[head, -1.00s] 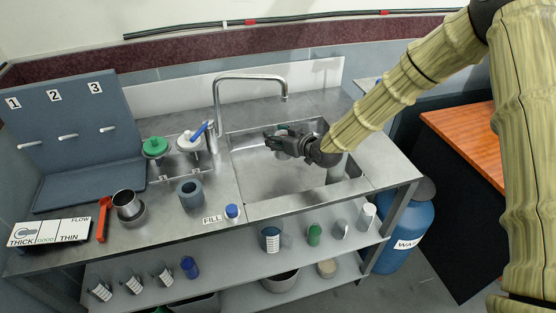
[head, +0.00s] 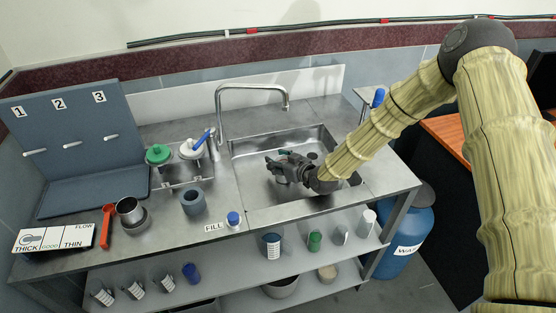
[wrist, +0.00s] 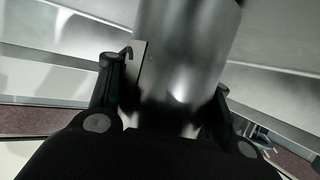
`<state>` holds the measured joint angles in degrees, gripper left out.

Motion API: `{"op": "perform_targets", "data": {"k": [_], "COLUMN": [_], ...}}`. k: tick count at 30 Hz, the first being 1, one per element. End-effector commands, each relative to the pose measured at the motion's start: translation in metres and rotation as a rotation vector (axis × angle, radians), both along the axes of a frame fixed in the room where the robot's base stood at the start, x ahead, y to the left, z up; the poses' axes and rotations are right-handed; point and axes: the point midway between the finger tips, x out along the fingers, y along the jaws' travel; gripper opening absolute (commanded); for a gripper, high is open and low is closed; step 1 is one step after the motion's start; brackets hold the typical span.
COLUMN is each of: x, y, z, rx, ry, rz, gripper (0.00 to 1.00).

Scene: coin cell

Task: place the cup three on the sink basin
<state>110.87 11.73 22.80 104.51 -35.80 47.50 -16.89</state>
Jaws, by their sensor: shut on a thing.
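The sink basin (head: 250,187) is a grey steel recess in the middle of the counter, in the head view. My gripper (head: 280,167) is over the basin, with its fingers pointing left. In the wrist view my gripper (wrist: 165,95) is shut around a smooth grey metal cup (wrist: 187,55), with one finger on each side. No number shows on the cup, so I cannot tell whether it is cup three. In the head view the held cup is mostly hidden by the gripper. Whether it touches the basin floor is not clear.
A tall curved tap (head: 219,105) stands at the basin's back left. A numbered panel (head: 60,130) stands at far left. The basin floor around my gripper looks clear.

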Motion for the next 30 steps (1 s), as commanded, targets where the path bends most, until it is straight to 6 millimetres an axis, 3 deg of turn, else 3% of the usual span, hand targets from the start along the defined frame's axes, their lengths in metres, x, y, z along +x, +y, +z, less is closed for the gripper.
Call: {"op": "perform_targets", "data": {"k": [11,12,15,30], "x": [0.0004,0.0002,0.0001,-0.0043], "y": [0.0001,0.0000,0.0000,-0.0044], "z": [-0.0037,-0.0028,-0.0028,0.0019], "rx": [0.001,0.000,0.000,0.000], "ry": [-0.001,0.000,0.000,0.000], "rz": [0.000,0.000,0.000,-0.001], "gripper": [0.10,0.56,0.74,0.74]}}
